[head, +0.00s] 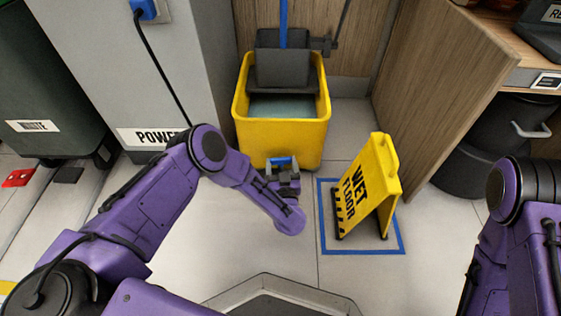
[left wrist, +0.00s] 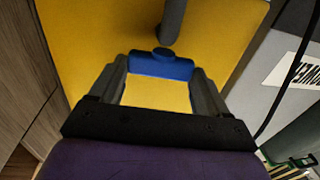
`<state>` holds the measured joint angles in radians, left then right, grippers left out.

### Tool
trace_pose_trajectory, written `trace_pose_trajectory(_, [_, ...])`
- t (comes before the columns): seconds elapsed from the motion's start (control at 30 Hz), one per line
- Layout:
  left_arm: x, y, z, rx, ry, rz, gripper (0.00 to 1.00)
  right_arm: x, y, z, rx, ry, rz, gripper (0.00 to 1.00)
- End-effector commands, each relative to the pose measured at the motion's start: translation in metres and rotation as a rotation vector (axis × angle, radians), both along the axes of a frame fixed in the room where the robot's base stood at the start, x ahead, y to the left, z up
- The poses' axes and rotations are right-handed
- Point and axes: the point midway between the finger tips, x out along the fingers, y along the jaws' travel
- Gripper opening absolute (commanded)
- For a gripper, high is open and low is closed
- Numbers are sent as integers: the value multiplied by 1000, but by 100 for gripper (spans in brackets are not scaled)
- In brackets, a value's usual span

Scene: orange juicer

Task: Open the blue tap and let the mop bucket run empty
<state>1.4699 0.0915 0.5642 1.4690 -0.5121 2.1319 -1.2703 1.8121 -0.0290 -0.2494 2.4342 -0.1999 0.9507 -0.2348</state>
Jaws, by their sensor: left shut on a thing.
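The yellow mop bucket (head: 260,132) stands against the back wall with greyish water (head: 283,107) in it. A dark wringer (head: 282,62) sits over its rear part. The blue tap (head: 281,161) is low on the bucket's front; in the left wrist view its blue handle (left wrist: 160,66) lies crosswise between the fingertips, below a grey stem. My left gripper (head: 282,172) is shut on this handle, with one finger at each end. The outlet under the tap is hidden by my gripper. My right gripper is out of view; only part of my right arm shows.
A yellow wet floor sign (head: 368,185) stands inside a blue floor square (head: 402,250) to the right of the bucket. A grey cabinet (head: 150,70) with a black cable is left of it. A wooden counter (head: 445,80) and a black bin (head: 490,140) are at right.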

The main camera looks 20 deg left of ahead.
Motion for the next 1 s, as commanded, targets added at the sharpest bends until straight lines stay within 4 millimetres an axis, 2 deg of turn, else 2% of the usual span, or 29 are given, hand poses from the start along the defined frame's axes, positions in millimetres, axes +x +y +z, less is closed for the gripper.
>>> trace_pose_trajectory(0.03, [0, -5, 4, 4, -4, 40, 46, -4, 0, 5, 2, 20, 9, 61])
trace_pose_trajectory(0.23, [2, -7, 0, 0, -5, 223, 46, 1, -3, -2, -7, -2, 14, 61])
trace_pose_trajectory(0.6, [2, -6, 0, -2, -1, 264, 46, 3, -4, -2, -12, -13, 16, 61])
trace_pose_trajectory(0.63, [2, -6, 0, -2, -1, 264, 80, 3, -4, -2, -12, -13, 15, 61])
trace_pose_trajectory(0.7, [2, -6, 0, -2, -1, 264, 100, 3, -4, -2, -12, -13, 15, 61])
trace_pose_trajectory(1.0, [-3, -11, 3, -1, -2, 261, 100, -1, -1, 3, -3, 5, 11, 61])
